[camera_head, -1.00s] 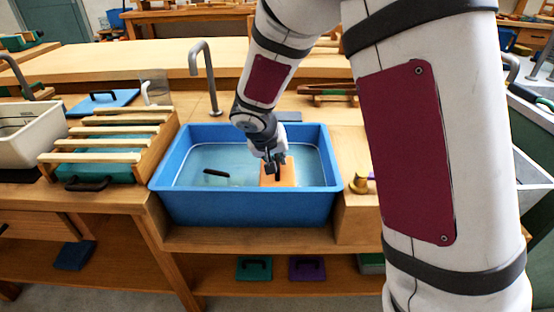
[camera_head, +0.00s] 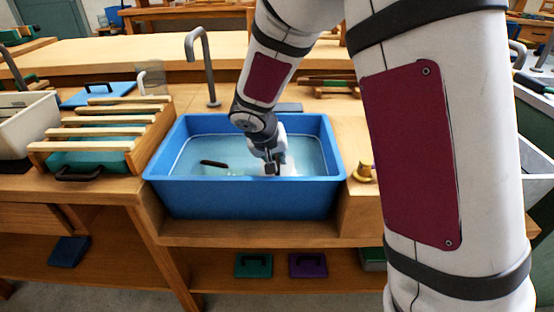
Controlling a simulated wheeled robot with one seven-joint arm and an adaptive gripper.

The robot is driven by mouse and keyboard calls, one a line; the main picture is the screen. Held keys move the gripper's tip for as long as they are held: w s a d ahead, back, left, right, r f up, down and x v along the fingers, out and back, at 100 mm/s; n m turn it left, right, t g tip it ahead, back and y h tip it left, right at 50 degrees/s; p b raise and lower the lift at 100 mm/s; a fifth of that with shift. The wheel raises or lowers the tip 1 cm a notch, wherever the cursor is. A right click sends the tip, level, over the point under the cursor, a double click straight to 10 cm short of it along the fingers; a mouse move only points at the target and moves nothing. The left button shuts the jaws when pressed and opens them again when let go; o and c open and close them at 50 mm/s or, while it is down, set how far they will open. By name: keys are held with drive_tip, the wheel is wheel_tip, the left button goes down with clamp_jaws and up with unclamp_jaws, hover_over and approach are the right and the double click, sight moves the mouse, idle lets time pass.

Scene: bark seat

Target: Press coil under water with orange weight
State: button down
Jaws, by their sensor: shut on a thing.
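A blue tub (camera_head: 240,199) holds pale blue-green water (camera_head: 310,150). My gripper (camera_head: 272,169) reaches down into the right half of the tub, its fingertips at the water. I cannot make out the coil clearly.
A wooden slatted rack (camera_head: 110,132) stands left of the tub. A grey tap (camera_head: 207,60) rises behind it, and a small brass object (camera_head: 363,173) sits to its right. A green case (camera_head: 253,265) and a purple case (camera_head: 308,265) lie on the shelf below.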

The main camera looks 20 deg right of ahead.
drive_tip(key=shift+f, duration=0.2)
drive_tip(key=c, duration=1.6)
unclamp_jaws()
drive_tip(key=shift+o, duration=0.4)
drive_tip(key=o, duration=0.4)
drive_tip(key=shift+o, duration=0.2)
drive_tip(key=shift+r, duration=0.1)
wheel_tip(320, 180, up, 17)
drive_tip(key=p, duration=1.1)
